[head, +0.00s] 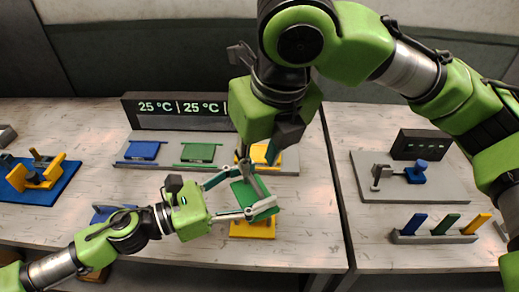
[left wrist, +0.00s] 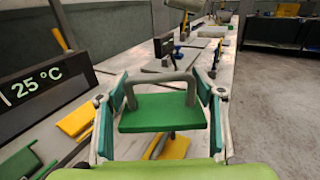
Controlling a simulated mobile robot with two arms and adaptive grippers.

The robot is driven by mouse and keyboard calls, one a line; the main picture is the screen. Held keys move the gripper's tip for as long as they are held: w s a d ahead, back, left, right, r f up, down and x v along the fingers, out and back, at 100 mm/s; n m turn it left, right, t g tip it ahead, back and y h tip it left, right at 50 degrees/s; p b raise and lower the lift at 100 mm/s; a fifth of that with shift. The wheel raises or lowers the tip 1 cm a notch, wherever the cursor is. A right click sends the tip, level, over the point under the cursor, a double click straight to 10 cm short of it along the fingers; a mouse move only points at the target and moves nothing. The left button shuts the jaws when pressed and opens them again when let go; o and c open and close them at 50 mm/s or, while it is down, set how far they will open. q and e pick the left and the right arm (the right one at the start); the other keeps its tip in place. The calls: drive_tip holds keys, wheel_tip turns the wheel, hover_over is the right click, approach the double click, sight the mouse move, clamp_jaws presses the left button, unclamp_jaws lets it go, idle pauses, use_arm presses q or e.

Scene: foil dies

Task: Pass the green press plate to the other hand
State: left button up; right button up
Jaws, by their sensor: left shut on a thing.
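The green press plate (head: 243,193) is a flat green slab with a grey arched handle, held above the table. My left gripper (head: 256,193) is shut on it. In the left wrist view the plate (left wrist: 162,114) sits between the two teal finger pads of my left gripper (left wrist: 163,100), handle up and roughly level. My right gripper (head: 252,142) hangs just above the plate in the head view, pointing down. Its fingers are not clearly seen, and whether they touch the handle cannot be told.
A 25 °C display (head: 180,108) stands behind a grey base with a blue plate (head: 143,150) and a green plate (head: 199,153). A yellow block (head: 252,230) lies below the held plate. The right table has a grey fixture (head: 415,190) and a rack (head: 435,237) with coloured bars.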

sight(252, 181)
use_arm(q)
drive_tip(key=shift+r, duration=0.1)
use_arm(e)
drive_tip(key=x, duration=1)
drive_tip(key=shift+w+a+f, duration=0.1)
drive_tip(key=shift+w+f, duration=0.1)
drive_tip(key=shift+f, duration=0.15)
clamp_jaws()
use_arm(q)
drive_tip(key=o, duration=1.7)
use_arm(e)
drive_tip(key=shift+r, duration=0.1)
use_arm(q)
drive_tip(key=shift+o, duration=0.2)
drive_tip(key=shift+a, duration=0.1)
